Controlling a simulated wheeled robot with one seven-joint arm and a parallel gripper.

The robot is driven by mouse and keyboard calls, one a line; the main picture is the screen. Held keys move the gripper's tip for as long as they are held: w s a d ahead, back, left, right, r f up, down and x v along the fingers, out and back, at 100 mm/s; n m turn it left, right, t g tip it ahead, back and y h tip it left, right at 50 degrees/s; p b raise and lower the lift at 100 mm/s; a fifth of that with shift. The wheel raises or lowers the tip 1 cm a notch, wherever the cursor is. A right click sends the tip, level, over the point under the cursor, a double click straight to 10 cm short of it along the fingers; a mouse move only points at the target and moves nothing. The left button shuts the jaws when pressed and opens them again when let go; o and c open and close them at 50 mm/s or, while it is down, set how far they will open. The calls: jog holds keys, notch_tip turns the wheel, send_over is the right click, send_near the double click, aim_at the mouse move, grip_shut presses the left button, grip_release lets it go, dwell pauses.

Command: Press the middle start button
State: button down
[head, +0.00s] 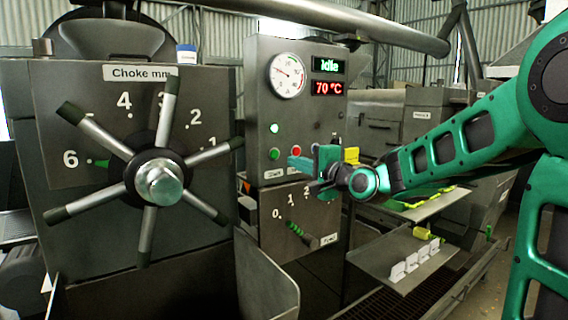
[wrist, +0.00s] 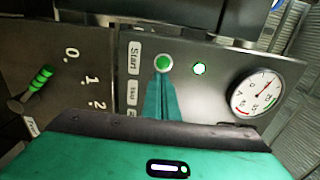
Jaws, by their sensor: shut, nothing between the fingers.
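The green start button (head: 274,153) is on the grey control panel (head: 256,85), below a lit green lamp (head: 274,128) and left of a red button (head: 296,150). In the wrist view the start button (wrist: 163,63) sits beside the "Start" label, with the lit lamp (wrist: 200,69) to its right. My teal gripper (head: 291,161) is shut and empty, in front of the panel, its tips pointing toward the button. In the wrist view the closed fingers (wrist: 162,80) end right at the button's lower edge. I cannot tell whether they touch it. The panel display reads "Idle" and 70 °C.
A large spoked choke wheel (head: 158,183) stands at left. Below the buttons is a numbered selector lever (head: 305,234). A round gauge (head: 287,75) is above. Shelves with yellow and white items (head: 415,260) and more machinery lie right, behind my arm.

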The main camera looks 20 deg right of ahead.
jog(key=v, duration=0.6)
jog(key=shift+s+a+r, duration=0.15)
jog(key=shift+s+a, duration=0.05)
jog(key=shift+s, duration=0.1)
dwell(0.3)
jog(key=s+d+f+n+g+h, duration=0.25)
jog(key=s+d+f+g, duration=0.25)
jog(key=s+f, duration=0.3)
jog(key=s+d+f+n+g+h, duration=0.25)
jog(key=s+d+f+g, duration=0.35)
jog(key=f, duration=0.5)
jog(key=s+d+f+n+g, duration=0.1)
jog(key=s+f+g, duration=0.2)
jog(key=s, duration=0.9)
jog(key=s+d+f+n+g, duration=0.2)
jog(key=s+f+g, duration=0.1)
jog(key=s, duration=1)
jog(key=shift+f, duration=0.45)
